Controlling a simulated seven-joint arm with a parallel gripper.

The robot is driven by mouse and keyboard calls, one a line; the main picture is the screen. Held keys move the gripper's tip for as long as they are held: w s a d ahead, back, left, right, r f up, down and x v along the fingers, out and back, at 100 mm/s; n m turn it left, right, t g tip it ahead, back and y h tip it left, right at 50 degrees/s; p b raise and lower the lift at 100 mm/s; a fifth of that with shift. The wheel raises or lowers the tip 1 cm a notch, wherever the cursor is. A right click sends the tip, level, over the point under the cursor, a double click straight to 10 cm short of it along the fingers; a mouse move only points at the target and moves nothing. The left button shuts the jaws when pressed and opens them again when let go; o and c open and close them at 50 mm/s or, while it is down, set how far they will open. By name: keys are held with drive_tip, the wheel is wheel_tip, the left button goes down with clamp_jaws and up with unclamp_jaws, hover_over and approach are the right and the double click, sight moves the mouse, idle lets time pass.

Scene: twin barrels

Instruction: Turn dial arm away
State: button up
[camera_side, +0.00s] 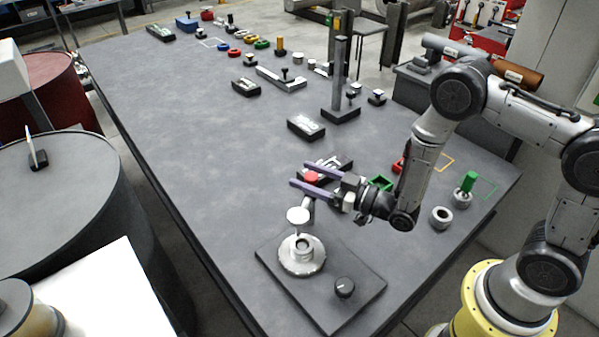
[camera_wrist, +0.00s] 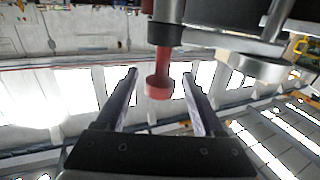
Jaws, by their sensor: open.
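The dial (camera_side: 302,255) is a silver round body on a dark base plate (camera_side: 335,312). Above it stand a pale disc (camera_side: 298,215) and a grey post topped by a red knob (camera_side: 310,177). My gripper (camera_side: 300,174) is open, its two long fingers level and pointing left. The red knob appears between the fingers in the side view. In the wrist view the red knob (camera_wrist: 158,88) hangs from the grey post, between my open fingers (camera_wrist: 160,74), with gaps on both sides. A silver disc (camera_wrist: 255,67) shows to its right. How the post joins the dial is partly hidden.
The table (camera_side: 205,170) is clear to the left.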

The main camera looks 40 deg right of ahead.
drive_tip(key=shift+x, duration=1.25)
clamp_jaws()
idle(0.5)
